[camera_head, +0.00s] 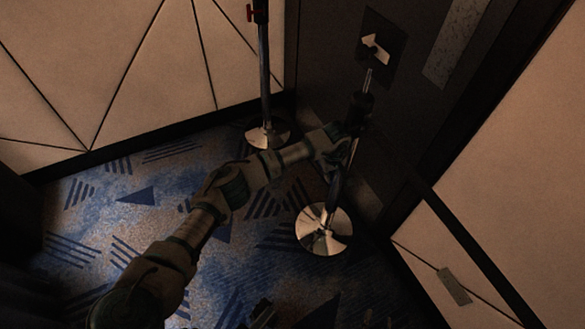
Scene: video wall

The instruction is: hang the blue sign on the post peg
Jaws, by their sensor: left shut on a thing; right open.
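A dark square panel (398,49) with a pale arrow-like mark shows at the top of the near post (351,155); it looks like the sign, but its blue colour cannot be made out. The near post has a shiny round base (323,234) and a bright upper rod. My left arm reaches in from the lower left. Its gripper (345,136) is at the near post's middle and looks shut around the pole, though the fingers are dark and hard to separate from it. The peg cannot be made out. My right gripper is not clearly seen.
A second post (264,70) with a red knob and round base (267,134) stands behind, to the left. Tan panelled walls (90,60) and a dark door-like surface close in behind and right. A small dark piece at the bottom edge is unclear. Patterned blue carpet (130,200) is open at left.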

